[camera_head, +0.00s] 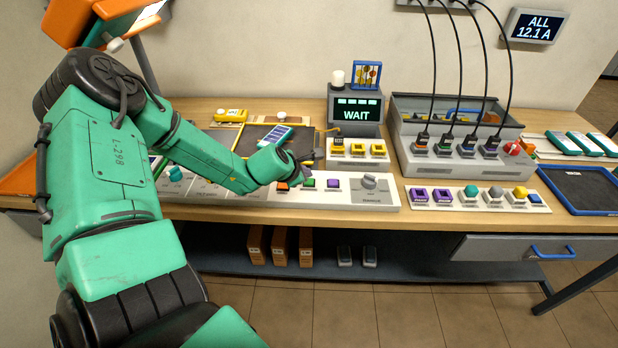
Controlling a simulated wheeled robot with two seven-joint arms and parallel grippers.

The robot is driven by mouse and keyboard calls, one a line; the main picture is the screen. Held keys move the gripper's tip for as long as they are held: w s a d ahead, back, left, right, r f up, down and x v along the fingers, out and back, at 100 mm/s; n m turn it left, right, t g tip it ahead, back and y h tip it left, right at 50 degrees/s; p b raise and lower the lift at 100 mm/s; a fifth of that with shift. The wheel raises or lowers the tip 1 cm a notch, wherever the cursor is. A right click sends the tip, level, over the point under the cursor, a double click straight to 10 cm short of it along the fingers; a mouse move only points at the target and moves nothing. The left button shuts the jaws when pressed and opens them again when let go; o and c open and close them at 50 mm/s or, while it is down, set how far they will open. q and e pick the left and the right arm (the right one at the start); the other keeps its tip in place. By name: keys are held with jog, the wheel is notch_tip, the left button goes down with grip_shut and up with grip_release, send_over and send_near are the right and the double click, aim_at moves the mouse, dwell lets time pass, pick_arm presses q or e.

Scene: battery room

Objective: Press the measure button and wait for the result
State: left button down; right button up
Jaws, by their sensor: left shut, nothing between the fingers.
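My left arm reaches in from the left to a long white control panel (345,190) at the bench's front edge. My left gripper (302,176) is shut and empty, low over the panel close to an orange button (283,186) and a green button (309,183). I cannot tell whether it touches either one. A purple button (333,184) and a grey knob (369,182) sit further right on the panel. Which button is the measure button cannot be read. A dark display (356,113) behind reads "WAIT". My right gripper is not in view.
A grey charger box (458,150) with several black cables and a red button (513,148) stands right of the display. A strip of coloured parts (478,198) and a blue-rimmed tray (580,208) lie at right. A wall screen (535,26) reads "ALL 12.1 A".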

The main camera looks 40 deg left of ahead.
pick_arm(q)
notch_tip(320, 180, up, 5)
jog(key=p, duration=0.4)
jog(key=shift+r+p, duration=0.15)
jog(key=shift+p, duration=0.15)
jog(key=shift+f, duration=0.25)
dwell(0.5)
